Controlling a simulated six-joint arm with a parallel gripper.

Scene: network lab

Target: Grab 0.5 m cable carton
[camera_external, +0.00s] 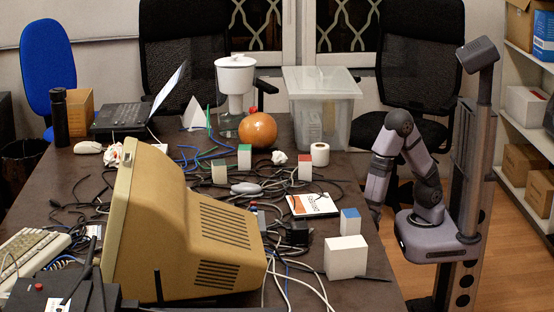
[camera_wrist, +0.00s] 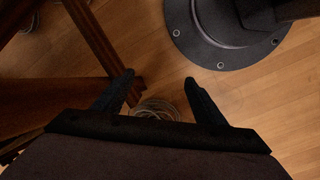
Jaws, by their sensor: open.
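Several small cartons with coloured tops stand on the dark table: a blue-topped one (camera_external: 350,223) near the right edge, a red-topped one (camera_external: 305,167) farther back, and a green-topped one (camera_external: 244,158) left of that. Another small carton (camera_external: 219,173) stands beside the green one. I cannot read which is the 0.5 m carton. My gripper (camera_wrist: 159,78) is open and empty in the wrist view, its two dark fingers apart above the wooden floor. In the external view my arm hangs down beside the table's right edge; the fingers are hard to make out there.
A plain white box (camera_external: 346,258) stands in front of the blue-topped carton. A beige monitor (camera_external: 205,235) and loose cables crowd the table (camera_external: 375,291). A coil of cable (camera_wrist: 155,108) lies on the floor below my fingers. Shelves with boxes stand at the right.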

